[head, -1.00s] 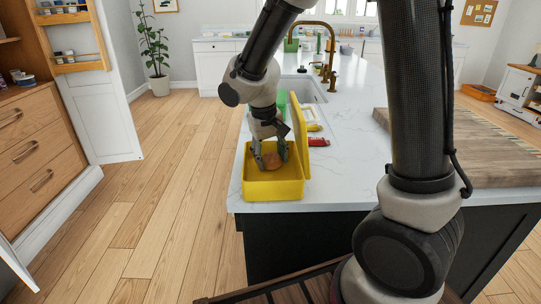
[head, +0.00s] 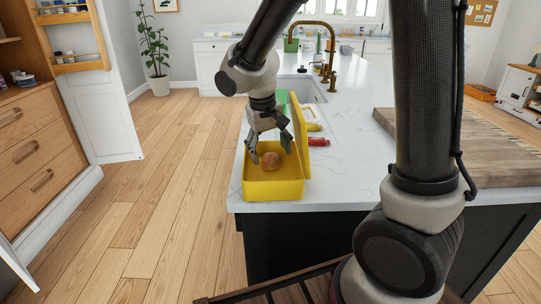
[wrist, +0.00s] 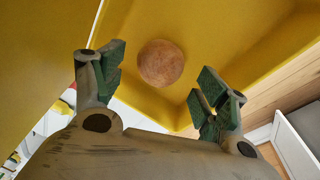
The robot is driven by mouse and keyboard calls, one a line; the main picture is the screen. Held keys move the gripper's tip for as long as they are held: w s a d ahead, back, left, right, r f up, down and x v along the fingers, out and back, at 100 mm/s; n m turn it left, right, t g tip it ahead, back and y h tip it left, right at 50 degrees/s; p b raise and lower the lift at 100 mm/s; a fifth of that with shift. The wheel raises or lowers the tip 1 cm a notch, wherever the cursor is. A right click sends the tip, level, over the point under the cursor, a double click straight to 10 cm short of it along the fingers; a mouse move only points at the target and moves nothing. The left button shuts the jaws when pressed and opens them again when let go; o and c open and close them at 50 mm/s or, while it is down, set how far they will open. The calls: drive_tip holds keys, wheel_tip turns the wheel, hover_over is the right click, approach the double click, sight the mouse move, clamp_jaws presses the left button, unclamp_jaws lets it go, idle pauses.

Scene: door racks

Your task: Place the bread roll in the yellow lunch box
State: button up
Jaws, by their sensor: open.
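The brown round bread roll (head: 271,160) rests inside the yellow lunch box (head: 273,189), whose lid stands open on its right side. The box sits at the near left corner of the white counter. My gripper (head: 270,151) is open and empty above the roll, its fingers apart on either side. In the wrist view the roll (wrist: 161,63) lies on the box floor beyond the open green-padded fingers (wrist: 160,85), clear of both.
A red item (head: 319,141) and a yellow item lie on the counter behind the lid. A sink with a brass tap (head: 329,60) is farther back. A wooden board (head: 480,150) covers the counter's right side. The floor at left is clear.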

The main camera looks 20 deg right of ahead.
sight(266, 161)
wheel_tip(266, 161, up, 10)
drive_tip(key=s+a, duration=0.1)
drive_tip(key=shift+a+f, duration=0.2)
idle(0.3)
